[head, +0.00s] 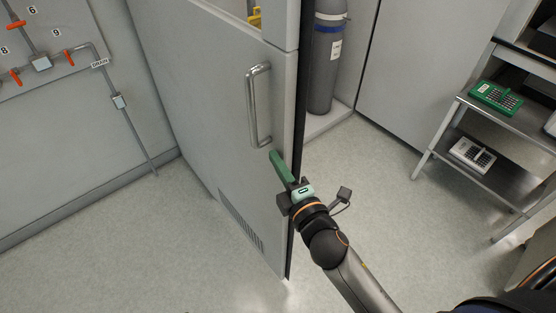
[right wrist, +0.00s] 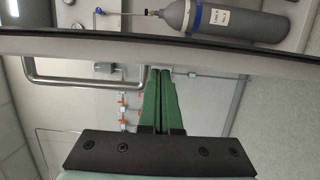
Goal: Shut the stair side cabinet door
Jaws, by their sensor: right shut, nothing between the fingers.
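The grey cabinet door (head: 215,125) stands open in the head view, with a vertical metal handle (head: 254,105) near its free edge and a vent grille low down. The door's handle also shows at the left in the right wrist view (right wrist: 75,80). My right gripper (head: 273,154) has its green fingers together, with nothing between them. Its tips are just below and beside the handle's lower end, in front of the door's free edge; I cannot tell whether they touch the door. The fingers also show in the right wrist view (right wrist: 160,70). My left gripper is not in view.
A grey gas cylinder (head: 325,60) stands inside the cabinet opening behind the door. Pipes with orange valves (head: 15,75) are on the left wall. The floor (head: 130,255) is clear.

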